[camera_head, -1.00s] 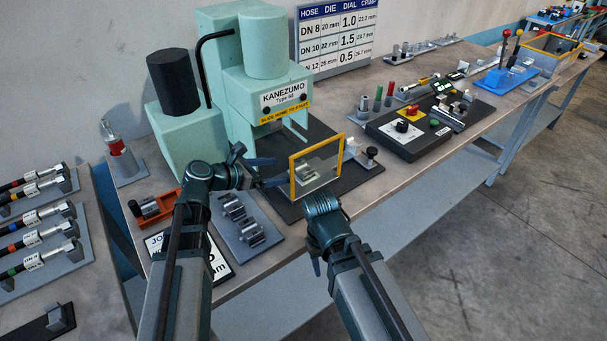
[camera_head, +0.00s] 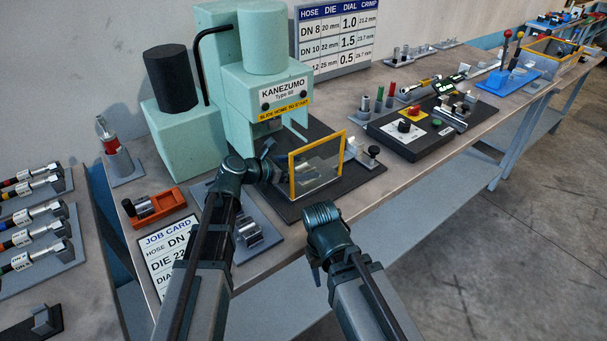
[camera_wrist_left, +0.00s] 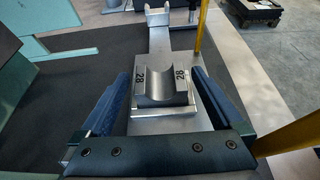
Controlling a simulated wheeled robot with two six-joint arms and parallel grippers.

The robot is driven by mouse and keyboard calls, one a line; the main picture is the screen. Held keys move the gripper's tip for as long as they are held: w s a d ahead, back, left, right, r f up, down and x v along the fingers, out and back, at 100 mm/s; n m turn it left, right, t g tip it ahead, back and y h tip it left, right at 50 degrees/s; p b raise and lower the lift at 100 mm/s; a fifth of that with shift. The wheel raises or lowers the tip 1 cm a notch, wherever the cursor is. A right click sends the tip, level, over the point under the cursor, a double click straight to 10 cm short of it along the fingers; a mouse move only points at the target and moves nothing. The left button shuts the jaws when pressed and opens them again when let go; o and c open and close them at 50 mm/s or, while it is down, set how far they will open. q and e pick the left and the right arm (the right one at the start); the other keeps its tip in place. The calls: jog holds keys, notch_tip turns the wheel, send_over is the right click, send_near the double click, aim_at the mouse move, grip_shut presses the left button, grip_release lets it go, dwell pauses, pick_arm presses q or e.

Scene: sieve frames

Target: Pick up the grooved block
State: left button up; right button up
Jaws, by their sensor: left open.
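The grooved block (camera_wrist_left: 161,87) is dark grey with a rounded trough along its top and "28" marked on both sides. It sits on a pale metal slide. In the head view the block (camera_head: 314,168) shows dimly through the clear yellow-framed guard. My left gripper (camera_wrist_left: 160,78) is open, its blue fingers on either side of the block with gaps showing; nothing is held. In the head view the left gripper (camera_head: 277,160) is at the guard's left side, its fingertips hard to make out. My right gripper (camera_head: 320,240) is beyond the bench's front edge; its jaws are unclear.
The yellow-framed guard (camera_head: 291,175) stands close by my left gripper. The green press (camera_head: 270,85) rises behind. A job card (camera_head: 168,250), an orange holder (camera_head: 160,207) and a grey die plate (camera_head: 268,238) lie at the left. A control box (camera_head: 408,142) stands at the right.

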pick_arm(q)
jog(key=shift+w+d+f, duration=0.1)
jog(key=shift+w+d, duration=0.05)
jog(key=shift+d, duration=0.05)
jog(key=shift+c, duration=0.3)
grip_shut()
